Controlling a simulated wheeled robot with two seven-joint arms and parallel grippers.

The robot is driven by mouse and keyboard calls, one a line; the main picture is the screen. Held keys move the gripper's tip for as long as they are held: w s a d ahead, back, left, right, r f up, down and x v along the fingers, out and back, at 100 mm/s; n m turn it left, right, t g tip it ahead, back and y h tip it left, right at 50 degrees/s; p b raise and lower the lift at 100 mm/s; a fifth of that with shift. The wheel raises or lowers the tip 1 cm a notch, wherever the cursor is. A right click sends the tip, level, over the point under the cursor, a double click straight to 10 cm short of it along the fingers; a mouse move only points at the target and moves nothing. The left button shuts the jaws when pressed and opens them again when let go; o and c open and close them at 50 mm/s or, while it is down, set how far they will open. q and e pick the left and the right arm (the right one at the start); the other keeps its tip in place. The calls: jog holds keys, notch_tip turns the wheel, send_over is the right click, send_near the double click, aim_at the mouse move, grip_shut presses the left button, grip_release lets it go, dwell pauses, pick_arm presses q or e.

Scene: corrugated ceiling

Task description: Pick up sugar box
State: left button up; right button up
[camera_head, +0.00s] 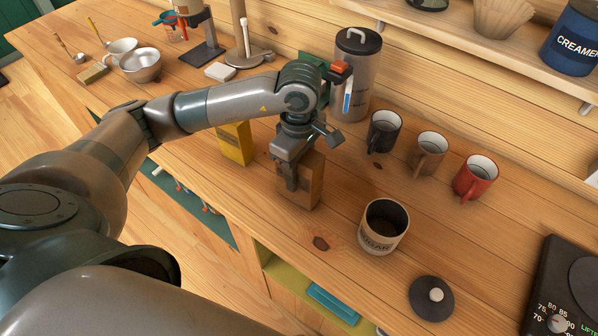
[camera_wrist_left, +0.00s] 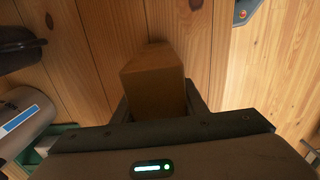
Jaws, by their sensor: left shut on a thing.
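The sugar box (camera_head: 309,184) is a plain brown upright carton near the front edge of the wooden counter; I cannot read a label on it. My left gripper (camera_head: 291,178) points down over it and is shut on it, one finger showing against its side. In the left wrist view the box (camera_wrist_left: 154,82) sits between the two fingers of the left gripper (camera_wrist_left: 158,103). I cannot tell whether its base touches the counter. My right gripper is not in view.
A yellow box (camera_head: 235,143) stands left of the sugar box. A sugar canister (camera_head: 382,241) is at right, its dark lid (camera_head: 431,298) lying apart. Behind are a tall metal canister (camera_head: 355,80) and dark, brown and red mugs (camera_head: 474,179). A scale (camera_head: 560,290) is far right.

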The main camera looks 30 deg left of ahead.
pick_arm(q)
jog(key=shift+r, duration=0.2)
jog(key=shift+r+b, duration=1.5)
jog(key=shift+r, duration=3.2)
jog(key=shift+r, duration=0.15)
